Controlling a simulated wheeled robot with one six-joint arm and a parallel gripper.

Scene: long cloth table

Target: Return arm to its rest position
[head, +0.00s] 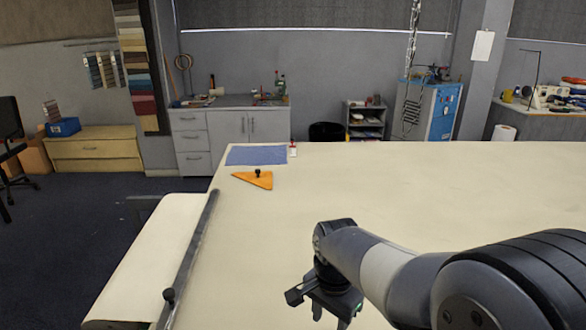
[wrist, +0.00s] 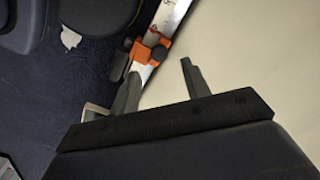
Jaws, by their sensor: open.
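My arm reaches over the right front of the long cloth table (head: 440,180) in the head view. My gripper (head: 330,318) hangs at its end, pointing down, near the bottom edge of the picture. In the wrist view my gripper (wrist: 160,78) has its two fingers spread apart with nothing between them. It is open and empty. The fingertips are only partly visible in the head view.
An orange triangle with a black knob (head: 253,180) and a blue cloth (head: 256,155) lie at the table's far left. A dark rail (head: 190,250) runs along the left edge. The wrist view shows an orange clamp (wrist: 148,52) on a ruler (wrist: 170,17). The table's middle is clear.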

